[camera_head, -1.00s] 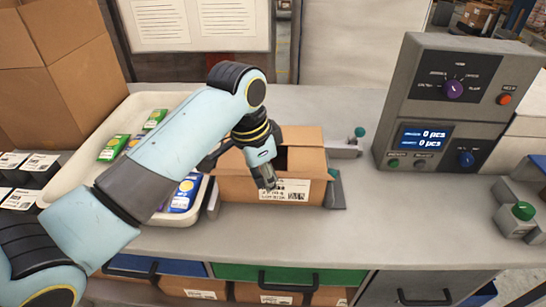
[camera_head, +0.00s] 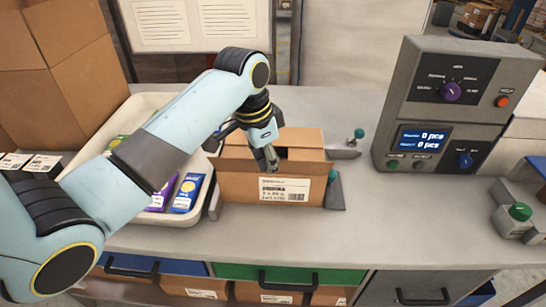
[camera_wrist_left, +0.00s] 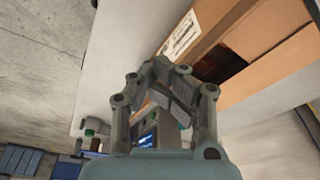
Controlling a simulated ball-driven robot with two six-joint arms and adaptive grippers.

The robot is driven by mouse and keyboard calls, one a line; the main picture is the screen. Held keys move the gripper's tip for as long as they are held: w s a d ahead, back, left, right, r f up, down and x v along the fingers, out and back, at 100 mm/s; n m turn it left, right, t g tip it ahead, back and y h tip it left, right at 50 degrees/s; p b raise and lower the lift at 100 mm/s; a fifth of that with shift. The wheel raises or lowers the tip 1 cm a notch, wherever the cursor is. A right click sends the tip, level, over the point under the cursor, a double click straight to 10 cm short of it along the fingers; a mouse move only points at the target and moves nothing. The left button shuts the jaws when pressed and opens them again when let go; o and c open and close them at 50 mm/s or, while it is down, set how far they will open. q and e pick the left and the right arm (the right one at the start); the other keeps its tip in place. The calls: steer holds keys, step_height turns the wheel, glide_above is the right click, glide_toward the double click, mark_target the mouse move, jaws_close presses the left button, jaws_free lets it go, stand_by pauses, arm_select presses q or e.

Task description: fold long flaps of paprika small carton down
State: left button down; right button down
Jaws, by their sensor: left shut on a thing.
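The paprika small carton (camera_head: 239,187) stands upright on the bench in the head view, with a label on its front face. Its top is partly open: a dark gap shows behind my gripper, and the far flap (camera_head: 300,137) stands at the back. My left gripper (camera_head: 268,162) is at the carton's front upper edge, shut on the carton; which part is between the fingers is hard to see. In the left wrist view the fingers (camera_wrist_left: 175,95) are close together beside the carton (camera_wrist_left: 265,45) and its dark opening. My right gripper is out of view.
A white tray (camera_head: 146,103) with several small packets lies left of the carton, partly behind my left arm. A large cardboard box (camera_head: 70,70) stands at the back left. A grey control unit (camera_head: 450,100) stands right.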

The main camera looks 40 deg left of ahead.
arm_select(q)
steer(key=shift+w+a+r, duration=0.1)
steer(key=shift+w+a, duration=0.4)
steer(key=shift+w, duration=0.35)
steer(key=w, duration=0.1)
steer(key=w+a, duration=0.2)
steer(key=w, duration=0.1)
steer(key=shift+r, duration=0.3)
steer(key=shift+s, duration=0.1)
steer(key=shift+a, duration=0.1)
steer(key=shift+w+a+f+b, duration=0.2)
steer(key=shift+w+a+b, duration=0.2)
steer(key=shift+w, duration=0.35)
steer(key=shift+w+a+f+b, duration=0.15)
steer(key=shift+w+a+b, duration=0.15)
steer(key=shift+w+a, duration=0.35)
steer(key=shift+w+d, duration=0.1)
steer(key=shift+d, duration=0.05)
